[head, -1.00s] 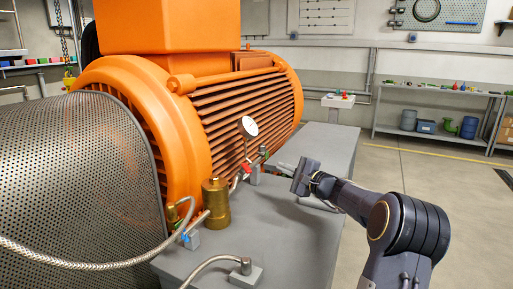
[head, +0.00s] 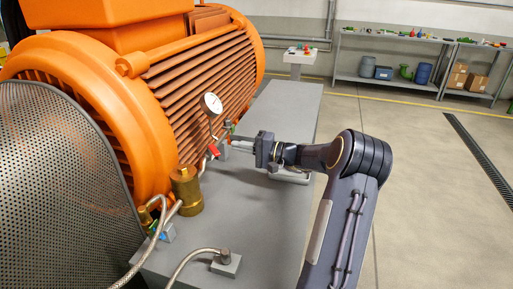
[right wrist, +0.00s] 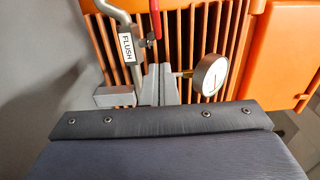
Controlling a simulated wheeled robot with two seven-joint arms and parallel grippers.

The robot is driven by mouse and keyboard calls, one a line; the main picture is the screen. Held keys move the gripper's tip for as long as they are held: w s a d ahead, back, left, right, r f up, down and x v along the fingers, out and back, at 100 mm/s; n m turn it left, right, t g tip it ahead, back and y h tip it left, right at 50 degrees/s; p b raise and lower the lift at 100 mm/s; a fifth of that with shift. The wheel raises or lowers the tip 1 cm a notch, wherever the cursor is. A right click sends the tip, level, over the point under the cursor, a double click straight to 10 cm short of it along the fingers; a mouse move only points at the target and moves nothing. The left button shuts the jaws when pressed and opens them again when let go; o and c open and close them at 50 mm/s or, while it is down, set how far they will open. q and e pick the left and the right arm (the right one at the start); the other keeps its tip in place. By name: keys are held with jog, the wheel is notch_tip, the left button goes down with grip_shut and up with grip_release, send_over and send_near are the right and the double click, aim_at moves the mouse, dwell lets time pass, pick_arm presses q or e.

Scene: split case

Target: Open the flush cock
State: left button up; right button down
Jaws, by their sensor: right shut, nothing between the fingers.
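The flush cock's red lever (head: 213,150) shows low beside the orange motor, near the foot of the gauge. In the right wrist view the red lever (right wrist: 155,18) points up at the top edge, beside a white FLUSH tag (right wrist: 127,47) on a grey pipe. My right gripper (head: 234,145) is shut and empty, its fingers pointing left toward the lever. In the right wrist view the shut fingertips (right wrist: 158,70) lie just below the lever and partly hide the cock's body. I cannot tell whether they touch it. My left gripper is out of view.
A round pressure gauge (head: 211,103) stands close to my fingertips; it also shows in the right wrist view (right wrist: 210,75). The ribbed orange motor (head: 195,80) rises behind. A brass pot (head: 186,190) and hoses stand nearer. The grey plinth (head: 285,115) is clear beyond my wrist.

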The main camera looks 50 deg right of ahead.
aim_at(216, 148)
jog(key=shift+w+a, duration=0.2)
jog(key=shift+a, duration=0.45)
jog(key=shift+w+a, duration=0.25)
jog(key=shift+a, duration=0.4)
jog(key=shift+w+a, duration=0.2)
jog(key=shift+a, duration=0.45)
jog(key=shift+a+f+h+b, duration=0.2)
jog(key=shift+h+b, duration=0.1)
jog(key=shift+b, duration=0.25)
jog(key=shift+r+m+b, duration=0.1)
jog(key=shift+m+b, duration=0.2)
jog(key=shift+b, duration=0.05)
jog(key=a+m+h+b, duration=0.1)
jog(key=h+b, duration=0.1)
jog(key=b, duration=0.3)
jog(key=a+m+t+h+b, duration=0.1)
jog(key=a+h+b, duration=0.1)
jog(key=b, duration=0.3)
jog(key=a+m+t+h+b, duration=0.1)
jog(key=m+h+b, duration=0.1)
jog(key=b, duration=0.3)
jog(key=shift+w+a+f, duration=0.15)
jog(key=shift+w+f, duration=0.05)
jog(key=b, duration=0.1)
jog(key=a+b, duration=0.1)
jog(key=shift+w+a+r+b, duration=0.25)
jog(key=shift+w+b, duration=0.05)
jog(key=shift+w, duration=0.1)
jog(key=shift+a+r, duration=0.1)
